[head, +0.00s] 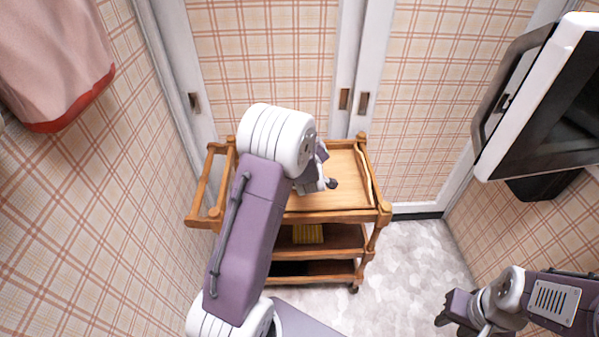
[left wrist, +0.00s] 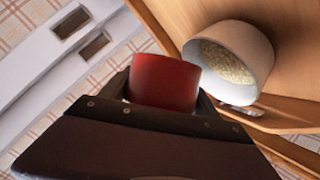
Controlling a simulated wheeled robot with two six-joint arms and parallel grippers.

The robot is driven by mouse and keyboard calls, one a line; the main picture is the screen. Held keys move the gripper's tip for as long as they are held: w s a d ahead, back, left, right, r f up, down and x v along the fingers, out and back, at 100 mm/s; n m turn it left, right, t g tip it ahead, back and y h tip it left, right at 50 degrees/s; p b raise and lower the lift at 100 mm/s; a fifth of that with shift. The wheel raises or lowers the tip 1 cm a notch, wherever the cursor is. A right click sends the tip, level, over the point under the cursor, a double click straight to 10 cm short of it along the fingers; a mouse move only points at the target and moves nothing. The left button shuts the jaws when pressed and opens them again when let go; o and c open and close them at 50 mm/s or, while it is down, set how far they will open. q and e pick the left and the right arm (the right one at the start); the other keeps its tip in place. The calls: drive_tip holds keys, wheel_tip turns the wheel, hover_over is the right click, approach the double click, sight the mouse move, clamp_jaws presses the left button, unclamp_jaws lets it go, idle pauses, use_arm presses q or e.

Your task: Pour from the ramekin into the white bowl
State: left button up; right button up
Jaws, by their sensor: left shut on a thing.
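The red ramekin (left wrist: 165,82) is between the fingers of my left gripper (left wrist: 160,95) in the left wrist view. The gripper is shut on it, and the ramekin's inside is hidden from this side. The white bowl (left wrist: 262,55) is just right of the ramekin in that view, with pale grains in it. It is on the wooden cart top (head: 345,185). In the head view my left arm hides the bowl and ramekin. My right gripper (head: 446,311) is at the lower right, away from the cart; its finger gap is unclear.
The wooden cart has raised rails and a side handle (head: 200,190). A yellow item (head: 308,233) is on its lower shelf. A wall-mounted screen (head: 550,95) is at the upper right, and a pink cloth (head: 55,60) at the upper left. Floor right of the cart is clear.

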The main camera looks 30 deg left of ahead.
use_arm(q)
drive_tip(key=shift+s+a+r+n+h+b, duration=0.2)
drive_tip(key=shift+a+n+h+b, duration=0.25)
drive_tip(key=shift+b, duration=0.6)
drive_tip(key=shift+r+n+t+h+b, duration=0.15)
drive_tip(key=shift+n+t+h+b, duration=0.2)
drive_tip(key=shift+n+t+b, duration=0.25)
drive_tip(key=shift+s+a+r+n+h, duration=0.15)
drive_tip(key=shift+r+n+h, duration=0.25)
drive_tip(key=shift+n, duration=0.25)
drive_tip(key=shift+t, duration=0.3)
drive_tip(key=shift+r+n+t+h+b, duration=0.3)
drive_tip(key=shift+n+t+h, duration=0.25)
drive_tip(key=shift+n, duration=0.55)
drive_tip(key=shift+s+a+n+t+h, duration=0.15)
drive_tip(key=shift+a+n+t+h, duration=0.15)
drive_tip(key=shift+n, duration=0.3)
idle(0.8)
drive_tip(key=shift+n+h+b, duration=0.25)
drive_tip(key=shift+n+b, duration=0.05)
drive_tip(key=shift+t+b, duration=0.25)
drive_tip(key=shift+b, duration=0.1)
